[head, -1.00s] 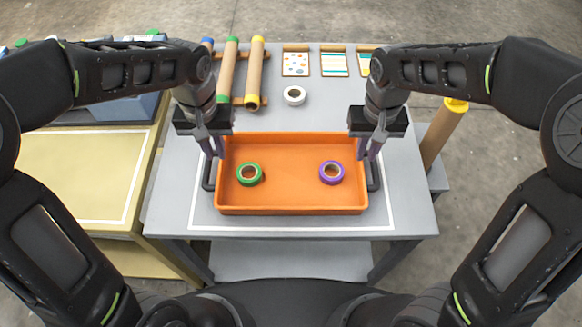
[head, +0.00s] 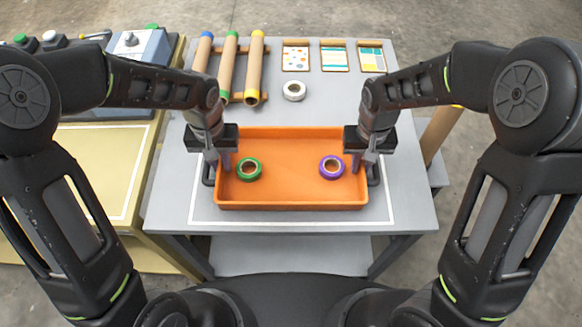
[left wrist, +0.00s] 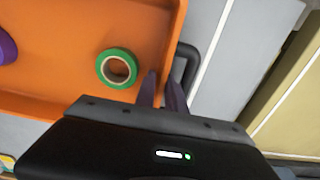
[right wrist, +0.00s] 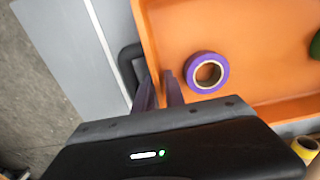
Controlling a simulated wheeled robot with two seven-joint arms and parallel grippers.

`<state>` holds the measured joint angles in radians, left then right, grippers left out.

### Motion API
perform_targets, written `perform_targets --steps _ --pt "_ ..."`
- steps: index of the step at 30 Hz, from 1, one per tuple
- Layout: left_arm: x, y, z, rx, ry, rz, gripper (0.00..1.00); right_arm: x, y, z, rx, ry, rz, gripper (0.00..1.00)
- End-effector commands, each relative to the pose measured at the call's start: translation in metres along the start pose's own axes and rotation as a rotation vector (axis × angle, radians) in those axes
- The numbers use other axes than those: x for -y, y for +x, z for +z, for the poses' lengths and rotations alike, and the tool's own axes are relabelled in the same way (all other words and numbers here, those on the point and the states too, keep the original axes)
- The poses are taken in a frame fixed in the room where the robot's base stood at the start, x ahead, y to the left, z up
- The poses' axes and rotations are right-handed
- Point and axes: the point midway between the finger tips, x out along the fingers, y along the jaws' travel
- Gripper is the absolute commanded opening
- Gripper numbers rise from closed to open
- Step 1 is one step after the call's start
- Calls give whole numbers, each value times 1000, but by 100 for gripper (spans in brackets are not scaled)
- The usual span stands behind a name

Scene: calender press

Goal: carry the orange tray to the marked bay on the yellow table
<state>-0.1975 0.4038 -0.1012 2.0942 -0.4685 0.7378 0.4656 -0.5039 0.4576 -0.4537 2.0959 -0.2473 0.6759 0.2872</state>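The orange tray (head: 291,198) sits flat on the grey table inside a white outline, with a dark handle at each end. A green tape roll (head: 249,170) and a purple tape roll (head: 331,168) lie in it. My left gripper (head: 219,163) is at the tray's left end, fingers apart and pointing down; in the left wrist view they are near the tray wall and the left handle (left wrist: 189,62). My right gripper (head: 364,163) is likewise open at the right end, near the right handle (right wrist: 129,68). Contact cannot be told. The marked bay (head: 97,165) is a white outline on the yellow table.
The yellow table (head: 60,245) stands left of the grey table (head: 165,205), with a grey-blue machine (head: 140,48) at its back. Behind the tray are a white tape roll (head: 294,90), cardboard tubes on a rack (head: 229,68) and sample cards (head: 333,57). The bay's visible area is clear.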

Motion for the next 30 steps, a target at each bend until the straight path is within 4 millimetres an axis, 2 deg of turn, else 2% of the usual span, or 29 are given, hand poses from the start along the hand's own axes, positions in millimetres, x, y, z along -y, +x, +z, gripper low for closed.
perform_targets --steps 5,10,30 --pt "0 0 0 0 -1 0 14 0 0 0 0 0 0 14" --pt "0 0 0 0 -1 0 0 0 0 0 0 0 0 0" --pt "0 -1 0 -1 -1 0 0 0 -1 0 -1 0 0 0"
